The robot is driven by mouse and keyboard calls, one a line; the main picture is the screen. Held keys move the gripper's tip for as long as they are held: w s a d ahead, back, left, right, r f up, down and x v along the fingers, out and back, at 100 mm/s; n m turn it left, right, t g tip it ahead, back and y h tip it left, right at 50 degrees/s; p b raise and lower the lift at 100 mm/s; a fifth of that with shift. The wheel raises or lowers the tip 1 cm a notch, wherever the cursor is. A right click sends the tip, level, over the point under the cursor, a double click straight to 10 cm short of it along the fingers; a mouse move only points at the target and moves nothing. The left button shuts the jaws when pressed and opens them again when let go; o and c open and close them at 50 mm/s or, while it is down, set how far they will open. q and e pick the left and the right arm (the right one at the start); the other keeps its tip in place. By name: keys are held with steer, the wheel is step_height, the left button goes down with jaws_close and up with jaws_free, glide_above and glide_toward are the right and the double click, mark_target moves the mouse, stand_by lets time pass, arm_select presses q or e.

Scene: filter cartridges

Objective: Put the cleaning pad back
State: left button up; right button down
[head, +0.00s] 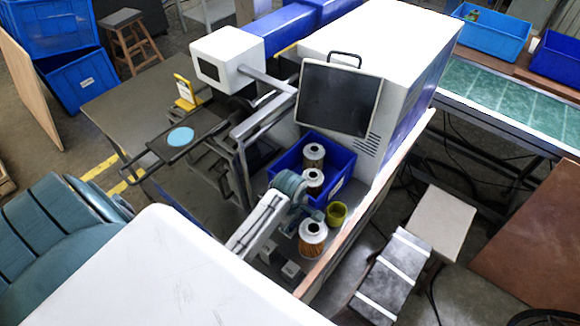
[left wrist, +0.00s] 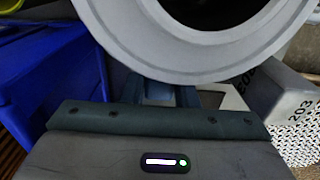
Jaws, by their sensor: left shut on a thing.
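A round light-blue pad (head: 180,137), which looks like the cleaning pad, lies flat on a dark plate with handles at the left. My left gripper (head: 304,194) is far to the right of it, beside the blue bin. The fingertips are hidden there. My right gripper is not in view.
Another cartridge (head: 313,154) is in the blue bin (head: 342,184). A cartridge with brown pleats (head: 312,238) stands in front, near an olive-yellow cup (head: 337,213). The machine with a dark screen (head: 338,100) rises behind. A yellow stand (head: 185,92) is beside the plate.

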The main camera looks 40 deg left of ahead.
arm_select(q)
steer(key=shift+f, duration=0.25)
steer(key=shift+s+f, duration=0.1)
steer(key=o, duration=0.8)
steer(key=shift+o, duration=0.8)
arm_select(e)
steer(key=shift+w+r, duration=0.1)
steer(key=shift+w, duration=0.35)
